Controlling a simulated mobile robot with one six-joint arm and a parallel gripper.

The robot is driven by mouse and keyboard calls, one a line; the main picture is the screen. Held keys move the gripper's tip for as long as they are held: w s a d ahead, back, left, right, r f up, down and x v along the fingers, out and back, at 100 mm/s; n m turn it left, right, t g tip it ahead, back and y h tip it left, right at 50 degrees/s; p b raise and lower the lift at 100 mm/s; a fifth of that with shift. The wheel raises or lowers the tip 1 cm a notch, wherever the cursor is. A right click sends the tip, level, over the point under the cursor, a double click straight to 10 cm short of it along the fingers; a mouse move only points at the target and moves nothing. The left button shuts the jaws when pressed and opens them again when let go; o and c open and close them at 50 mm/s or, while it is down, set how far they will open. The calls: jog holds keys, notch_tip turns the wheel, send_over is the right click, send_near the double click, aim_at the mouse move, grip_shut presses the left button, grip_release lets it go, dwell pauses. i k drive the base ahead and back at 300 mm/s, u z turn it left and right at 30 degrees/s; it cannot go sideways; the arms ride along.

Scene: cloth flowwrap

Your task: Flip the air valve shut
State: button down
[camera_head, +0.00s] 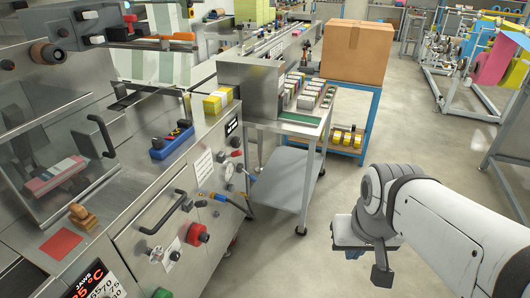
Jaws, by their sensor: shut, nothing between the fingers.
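The air fittings sit on the steel machine's side panel, left of centre. A round pressure gauge (229,171) is there, with a hose (234,203) that has blue and yellow parts below it. A small red-tipped fitting (237,154) is above the gauge. The air valve's lever is too small to tell apart from these fittings, so I cannot tell its position. My gripper (367,261) hangs over open floor at the lower right, well apart from the panel. It is shut and empty, partly hidden by my wrist.
A large red knob (197,234) and black pull handles (163,214) stick out of the panel. A steel cart (284,185) stands just right of the fittings. A cardboard box (356,52) sits on a blue-framed table behind. The floor between cart and arm is clear.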

aim_at(253, 178)
jog(key=u, duration=0.15)
jog(key=i, duration=0.9)
jog(key=z, duration=0.05)
